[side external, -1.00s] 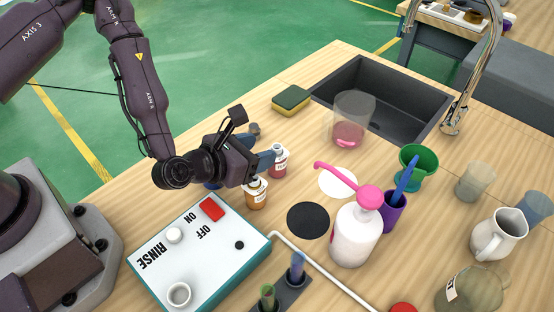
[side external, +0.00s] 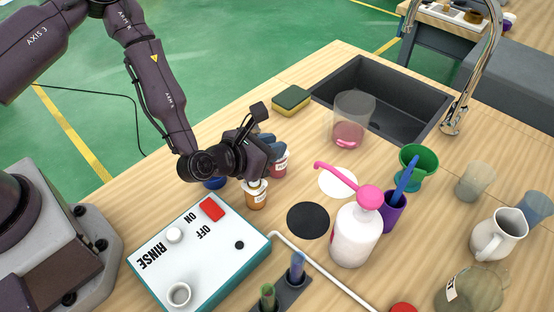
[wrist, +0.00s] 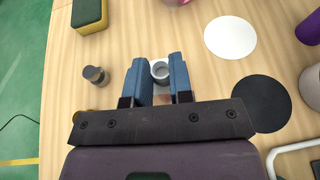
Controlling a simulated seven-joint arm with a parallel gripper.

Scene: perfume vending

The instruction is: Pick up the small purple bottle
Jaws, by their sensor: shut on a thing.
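In the side view this bottle (side external: 280,163) has a white label and appears upright at table level, partly behind my gripper. I cannot make out a clearly purple small bottle. An amber bottle (side external: 256,196) with a white label stands just in front of my gripper. A dark blue bottle (side external: 213,183) is mostly hidden behind my wrist. A small grey-brown bottle (wrist: 94,75) stands left of my fingers in the wrist view.
The RINSE box (side external: 200,250) is in front of my gripper. A black disc (side external: 308,220) and white disc (side external: 337,182) lie to the right, near a pink-topped pump bottle (side external: 355,232). A sponge (side external: 291,100) and the sink (side external: 385,95) are behind. Bare wood lies around the sponge.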

